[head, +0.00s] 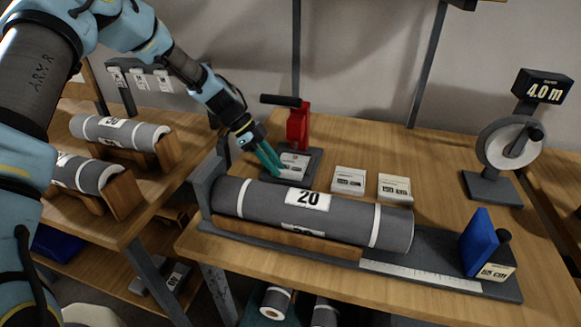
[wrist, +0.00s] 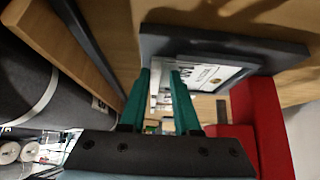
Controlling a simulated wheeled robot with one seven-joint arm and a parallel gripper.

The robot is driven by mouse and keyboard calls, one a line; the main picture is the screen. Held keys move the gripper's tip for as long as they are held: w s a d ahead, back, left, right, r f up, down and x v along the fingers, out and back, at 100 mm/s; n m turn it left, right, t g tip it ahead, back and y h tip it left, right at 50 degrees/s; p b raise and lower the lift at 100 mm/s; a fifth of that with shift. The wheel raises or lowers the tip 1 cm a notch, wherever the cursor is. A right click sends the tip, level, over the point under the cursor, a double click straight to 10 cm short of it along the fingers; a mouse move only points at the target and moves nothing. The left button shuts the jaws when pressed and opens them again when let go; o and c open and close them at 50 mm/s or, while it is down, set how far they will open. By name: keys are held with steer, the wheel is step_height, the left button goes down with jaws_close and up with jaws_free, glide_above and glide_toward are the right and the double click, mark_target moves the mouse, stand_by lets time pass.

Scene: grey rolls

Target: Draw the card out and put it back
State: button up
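A white card with dark print (head: 293,164) lies on the dark base plate (head: 312,172) of a red lever press (head: 298,125), left of centre on the bench. In the wrist view the white card (wrist: 215,74) shows on the dark plate, just right of the fingers. My gripper (head: 276,171) has teal fingers, pointing down at the card's left end. In the wrist view the fingers (wrist: 160,78) stand apart with a narrow gap. Whether they touch the card is unclear, since the fingers cover its near end.
Two white labelled blocks (head: 348,180) (head: 394,187) stand right of the press. A grey roll marked 20 (head: 300,204) lies in front in a cradle, with a ruler and blue stop (head: 479,242) at right. A wheel gauge (head: 508,145) stands far right. More rolls (head: 120,133) rest on the left bench.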

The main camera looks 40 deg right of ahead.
jaws_close()
steer(key=shift+r, duration=0.2)
stand_by(0.3)
steer(key=shift+a, duration=0.1)
steer(key=shift+s+a+r+b, duration=0.1)
steer(key=shift+s+a, duration=0.3)
steer(key=shift+a, duration=0.2)
steer(key=shift+s+a+r+b, duration=0.15)
steer(key=shift+s+a, duration=0.25)
steer(key=shift+a, duration=0.2)
steer(key=shift+s+a+f+b, duration=0.1)
steer(key=shift+s+a, duration=0.3)
steer(key=shift+a, duration=0.2)
steer(key=shift+r, duration=0.1)
steer(key=shift+r+p, duration=1.15)
steer(key=shift+r, duration=1.3)
